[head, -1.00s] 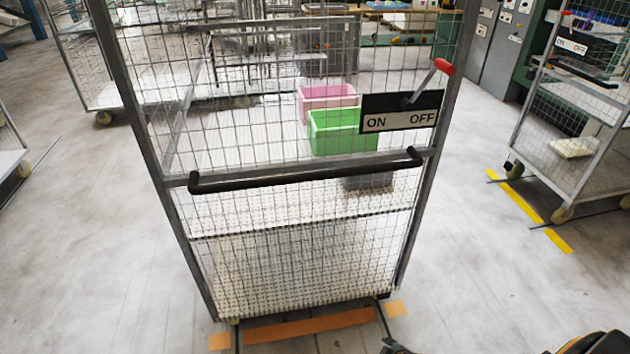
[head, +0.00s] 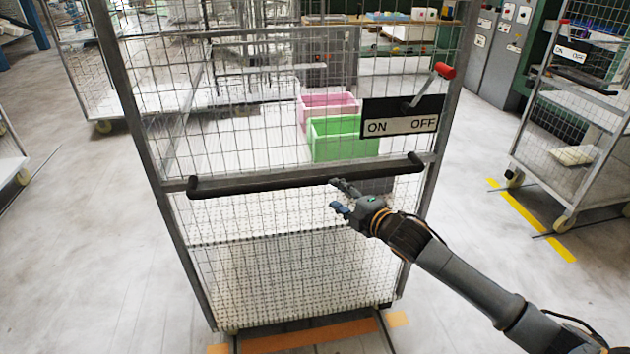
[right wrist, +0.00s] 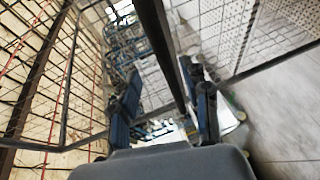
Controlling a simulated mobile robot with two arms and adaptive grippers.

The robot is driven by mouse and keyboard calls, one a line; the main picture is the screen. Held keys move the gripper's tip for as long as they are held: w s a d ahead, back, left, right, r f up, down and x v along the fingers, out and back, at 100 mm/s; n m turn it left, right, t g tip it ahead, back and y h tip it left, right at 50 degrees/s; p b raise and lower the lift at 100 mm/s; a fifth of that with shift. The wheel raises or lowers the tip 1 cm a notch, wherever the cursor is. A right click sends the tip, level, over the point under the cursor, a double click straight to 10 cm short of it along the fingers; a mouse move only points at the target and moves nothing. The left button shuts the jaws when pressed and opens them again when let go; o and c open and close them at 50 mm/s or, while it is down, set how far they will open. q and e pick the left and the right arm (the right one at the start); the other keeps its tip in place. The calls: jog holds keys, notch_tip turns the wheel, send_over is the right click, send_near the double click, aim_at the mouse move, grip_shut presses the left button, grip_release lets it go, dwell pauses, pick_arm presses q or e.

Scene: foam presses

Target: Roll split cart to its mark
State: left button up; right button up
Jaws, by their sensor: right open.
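The wire-mesh cart (head: 290,222) stands upright in front of me, with a black push handle (head: 262,183) across its near side. An ON/OFF plate (head: 402,126) carries a lever whose red knob (head: 445,70) tilts up over the OFF side. Orange floor tape (head: 310,336) shows at the cart's near foot. My right gripper (head: 337,195) is open at the handle's right half. In the right wrist view a dark bar (right wrist: 160,42), seemingly the handle, runs between the open fingers (right wrist: 164,105); contact cannot be told. My left gripper is out of view.
A green crate (head: 340,140) and a pink crate (head: 328,104) show through the mesh. Another cart (head: 575,125) stands at the right by yellow floor tape (head: 537,225). More mesh carts stand at the left and back.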

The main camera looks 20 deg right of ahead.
aim_at(318, 183)
jog(key=p+x, duration=0.1)
jog(key=x, duration=0.9)
jog(key=shift+w+f, duration=0.15)
jog(key=shift+w, duration=0.1)
jog(key=shift+c, duration=0.4)
grip_shut()
